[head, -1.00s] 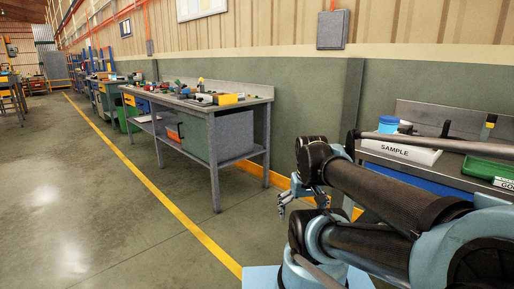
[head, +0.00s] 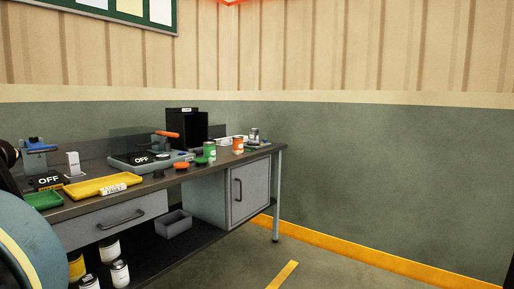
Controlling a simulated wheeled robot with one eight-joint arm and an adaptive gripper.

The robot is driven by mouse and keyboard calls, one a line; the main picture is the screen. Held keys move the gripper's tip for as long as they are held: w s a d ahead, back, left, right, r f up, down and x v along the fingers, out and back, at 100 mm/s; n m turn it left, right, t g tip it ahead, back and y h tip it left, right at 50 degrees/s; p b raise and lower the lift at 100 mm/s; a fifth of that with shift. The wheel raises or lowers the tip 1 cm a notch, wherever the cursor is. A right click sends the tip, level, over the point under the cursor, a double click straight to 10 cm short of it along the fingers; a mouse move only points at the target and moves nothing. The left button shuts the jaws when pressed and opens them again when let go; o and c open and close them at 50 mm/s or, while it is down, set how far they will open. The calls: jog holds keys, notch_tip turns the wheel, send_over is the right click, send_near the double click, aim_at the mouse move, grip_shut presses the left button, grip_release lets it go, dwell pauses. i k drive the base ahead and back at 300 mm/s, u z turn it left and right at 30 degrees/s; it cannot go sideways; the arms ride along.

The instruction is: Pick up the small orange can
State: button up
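A small orange can (head: 238,145) stands upright on the right part of the grey workbench (head: 75,209) in the head view. A green can (head: 209,150) stands to its left, and a grey can (head: 254,136) stands behind it to the right. My gripper is not in the head view now. Only part of my arm shows at the left edge.
A yellow tray (head: 90,188), a green tray (head: 43,199) and a grey device (head: 150,160) with an orange handle are on the bench. Several cans (head: 120,274) and a grey bin (head: 173,223) are underneath. The floor right of the bench is clear.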

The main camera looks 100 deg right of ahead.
aim_at(238, 142)
jog(key=z, duration=3.35)
jog(key=i, duration=0.85)
jog(key=z, duration=0.35)
jog(key=i, duration=1.55)
jog(key=z, duration=0.35)
